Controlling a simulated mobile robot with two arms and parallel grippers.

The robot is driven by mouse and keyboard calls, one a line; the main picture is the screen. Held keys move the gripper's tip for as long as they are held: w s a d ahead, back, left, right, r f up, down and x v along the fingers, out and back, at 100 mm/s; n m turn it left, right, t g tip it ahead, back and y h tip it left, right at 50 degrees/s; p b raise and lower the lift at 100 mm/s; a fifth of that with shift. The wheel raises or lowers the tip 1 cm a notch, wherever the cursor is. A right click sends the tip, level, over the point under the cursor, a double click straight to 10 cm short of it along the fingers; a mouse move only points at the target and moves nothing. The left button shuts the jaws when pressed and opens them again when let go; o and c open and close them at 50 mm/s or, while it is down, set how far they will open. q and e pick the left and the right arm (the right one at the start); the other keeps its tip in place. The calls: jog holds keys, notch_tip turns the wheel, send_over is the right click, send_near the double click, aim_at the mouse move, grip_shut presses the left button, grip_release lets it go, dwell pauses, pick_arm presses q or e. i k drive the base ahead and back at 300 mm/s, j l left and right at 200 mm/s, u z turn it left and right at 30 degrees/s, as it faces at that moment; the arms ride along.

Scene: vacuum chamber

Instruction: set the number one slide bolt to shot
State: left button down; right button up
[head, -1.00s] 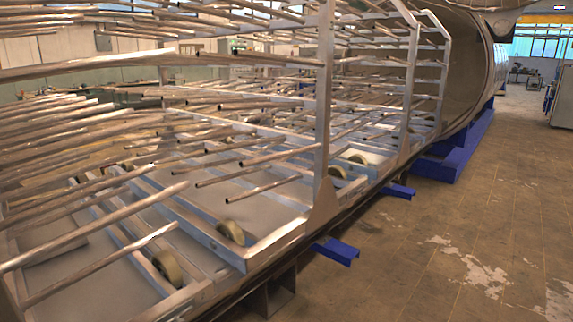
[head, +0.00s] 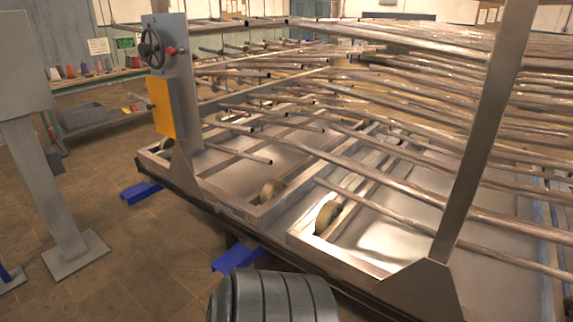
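I cannot make out a part that is clearly the number one slide bolt in the head view. An upright grey panel (head: 178,90) on the rack's left end carries a dark handwheel (head: 152,49) with a red knob (head: 170,51) beside it. A yellow plate (head: 161,107) is at the panel's lower left. Neither of my grippers is in view.
A long metal rack with many rods (head: 400,110) and wheels in its base fills the middle and right. Blue feet (head: 236,256) stick out along its front. A grey pedestal (head: 45,185) stands at left, with open floor (head: 130,245) between. A shelf (head: 95,78) holds coloured cones behind.

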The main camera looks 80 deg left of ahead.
aim_at(217, 209)
jog(key=u, duration=3.15)
jog(key=i+j+u, duration=0.2)
jog(key=i, duration=0.3)
jog(key=i+j+u, duration=0.2)
jog(key=i+j, duration=0.15)
jog(key=i, duration=0.15)
jog(key=i+j+u, duration=0.2)
jog(key=i, duration=0.3)
jog(key=l, duration=0.1)
